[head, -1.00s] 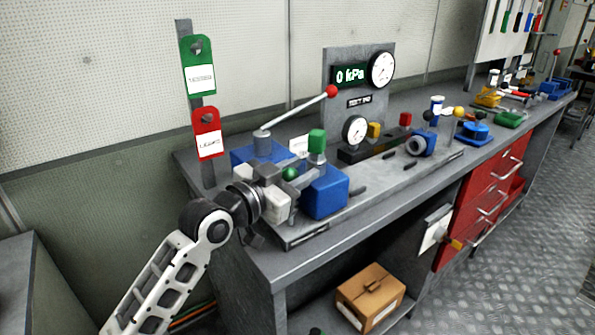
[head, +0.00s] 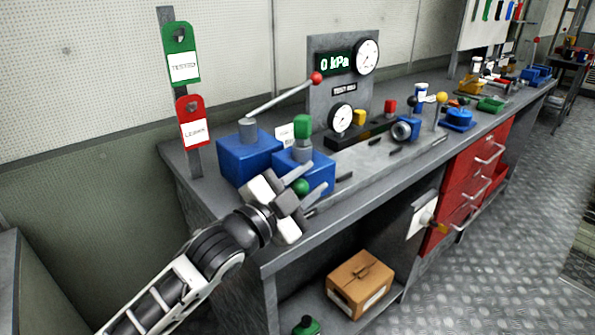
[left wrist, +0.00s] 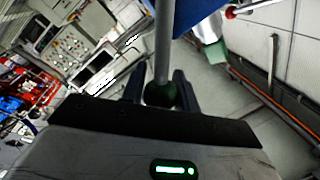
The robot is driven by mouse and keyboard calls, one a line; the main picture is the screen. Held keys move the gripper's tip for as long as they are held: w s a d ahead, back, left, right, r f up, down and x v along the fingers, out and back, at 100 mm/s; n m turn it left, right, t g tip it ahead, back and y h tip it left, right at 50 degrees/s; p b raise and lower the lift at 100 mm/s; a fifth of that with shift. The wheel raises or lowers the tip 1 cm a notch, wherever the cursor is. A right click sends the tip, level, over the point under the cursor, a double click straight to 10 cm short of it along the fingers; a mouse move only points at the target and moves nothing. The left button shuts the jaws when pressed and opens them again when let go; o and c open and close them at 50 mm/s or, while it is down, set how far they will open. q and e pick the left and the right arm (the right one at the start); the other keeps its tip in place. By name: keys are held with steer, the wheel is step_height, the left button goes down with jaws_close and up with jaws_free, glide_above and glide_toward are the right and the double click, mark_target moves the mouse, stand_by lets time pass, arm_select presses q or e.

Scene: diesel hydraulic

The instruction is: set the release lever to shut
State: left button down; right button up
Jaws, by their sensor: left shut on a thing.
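The release lever appears to be a grey rod with a green ball knob (head: 300,187), set low at the front of the near blue block (head: 318,165). My left gripper (head: 304,183) is around the knob, one finger on each side, shut on it. In the left wrist view the green ball (left wrist: 162,95) sits between the two dark fingers, and its rod runs up to the blue block (left wrist: 190,14). The fingers hide part of the lever in the head view. My right gripper is not in view.
A green-capped post (head: 302,128) rises from the near block. The gauge panel (head: 338,95) reads 0 kPa. Green (head: 181,50) and red (head: 192,125) tags hang at left.

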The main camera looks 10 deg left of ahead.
arm_select(q)
steer(key=f+m, duration=0.1)
steer(key=s+d+f+m+b, duration=0.1)
steer(key=m, duration=0.1)
steer(key=s+d+f+m+h, duration=0.1)
steer(key=m, duration=0.1)
steer(key=shift+d+f+b, duration=0.2)
steer(key=shift+b, duration=0.15)
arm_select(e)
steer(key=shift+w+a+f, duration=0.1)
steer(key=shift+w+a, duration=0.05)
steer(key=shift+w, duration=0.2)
arm_select(q)
steer(key=shift+m, duration=0.3)
steer(key=shift+f, duration=0.1)
steer(key=c, duration=1.1)
jaws_free()
steer(key=shift+o, duration=0.2)
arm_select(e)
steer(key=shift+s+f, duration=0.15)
